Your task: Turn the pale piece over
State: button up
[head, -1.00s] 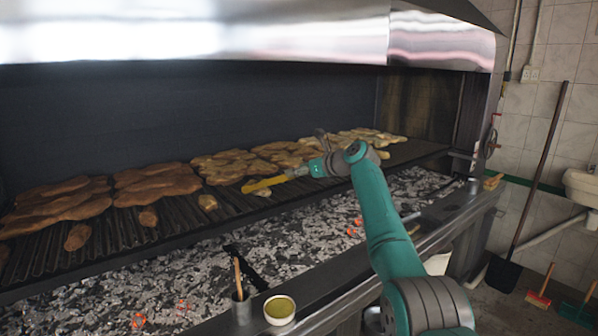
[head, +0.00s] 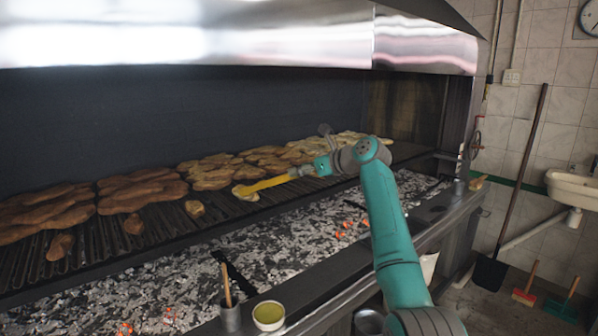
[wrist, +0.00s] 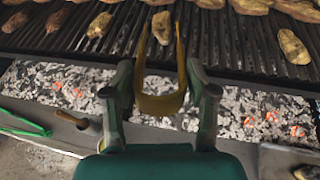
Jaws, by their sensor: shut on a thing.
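My gripper (head: 303,171) is shut on yellow tongs (head: 270,183), which reach left over the near part of the grill. In the wrist view my gripper's two fingers (wrist: 161,82) press on both sides of the U-shaped tongs (wrist: 160,104). The pale piece (wrist: 162,27) lies between the tongs' two tips there, at the near edge of the grate. In the head view the pale piece (head: 245,194) shows beside the tips, partly covered by the tongs. I cannot tell whether the tips touch it.
Browned pieces (head: 140,190) fill the back of the grate (head: 160,222), with a small piece (head: 195,208) left of the tongs. Glowing coals (head: 300,222) lie below. A sauce bowl (head: 268,316) and a brush cup (head: 230,314) stand on the front ledge.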

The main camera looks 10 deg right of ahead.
jog(key=s+d+r, duration=0.3)
jog(key=s+r, duration=0.1)
jog(key=r, duration=0.3)
jog(key=shift+d, duration=0.35)
notch_tip(320, 180, up, 2)
jog(key=n+h, duration=0.1)
jog(key=n, duration=1.7)
jog(key=n+g+h, duration=0.1)
jog(key=n, duration=1.6)
jog(key=shift+s+d+n, duration=0.15)
jog(key=shift+n, duration=0.25)
